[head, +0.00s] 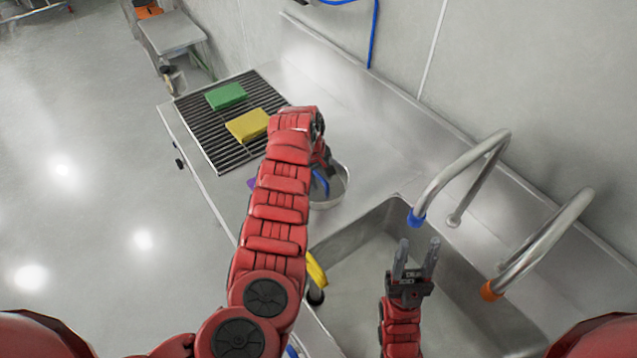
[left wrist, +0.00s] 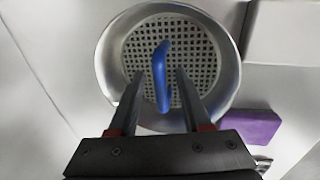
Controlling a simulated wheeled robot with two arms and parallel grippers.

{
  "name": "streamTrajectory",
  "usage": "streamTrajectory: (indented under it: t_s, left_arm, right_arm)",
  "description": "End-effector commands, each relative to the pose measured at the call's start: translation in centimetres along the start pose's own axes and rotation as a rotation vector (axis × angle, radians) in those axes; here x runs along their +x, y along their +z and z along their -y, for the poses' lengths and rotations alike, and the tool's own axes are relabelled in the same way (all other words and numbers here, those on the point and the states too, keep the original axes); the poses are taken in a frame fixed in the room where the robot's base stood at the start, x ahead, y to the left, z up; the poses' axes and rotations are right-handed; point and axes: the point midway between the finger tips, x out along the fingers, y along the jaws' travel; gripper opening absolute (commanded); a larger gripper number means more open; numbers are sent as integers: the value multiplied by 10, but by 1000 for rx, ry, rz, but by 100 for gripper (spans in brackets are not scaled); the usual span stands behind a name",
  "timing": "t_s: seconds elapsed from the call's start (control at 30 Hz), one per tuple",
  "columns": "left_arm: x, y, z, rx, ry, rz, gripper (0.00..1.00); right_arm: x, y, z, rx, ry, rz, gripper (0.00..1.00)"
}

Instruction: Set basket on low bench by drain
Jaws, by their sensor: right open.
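The basket is a round metal pan with a mesh floor and a blue handle. In the head view the basket (head: 341,192) stands on the steel counter just left of the sink, partly hidden by my left arm. In the left wrist view the basket (left wrist: 226,92) lies below the fingers, with its blue handle (left wrist: 160,72) between them. My left gripper (left wrist: 153,85) is open, one finger on each side of the handle; no grip shows. My right gripper (head: 418,246) is open and empty over the sink. A low metal bench (head: 172,32) stands at the far upper left; no drain is clearly visible.
A black rack (head: 200,135) holds a green block (head: 227,96) and a yellow block (head: 248,125). A purple block (left wrist: 247,127) lies beside the basket. Two curved taps (head: 470,165) rise behind the sink (head: 345,240). The floor at left is clear.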

Motion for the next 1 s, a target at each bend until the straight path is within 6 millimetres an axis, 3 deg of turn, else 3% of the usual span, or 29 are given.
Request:
streamTrajectory:
  t_s: [0.03, 0.23, 0.27, 1.0]
  left_arm:
    - [0, 0, 0, 0, 0, 0, 38]
    - [0, 0, 0, 0, -1, 0, 2]
    - [0, 0, 0, 0, -1, 0, 0]
    - [1, 0, 1, 0, -4, 1, 0]
  right_arm:
    - [0, 0, 0, 0, 0, 0, 46]
    - [0, 0, 0, 0, 0, 0, 46]
    - [0, 0, 0, 0, 0, 0, 46]
    - [0, 0, 0, 0, 0, 0, 46]
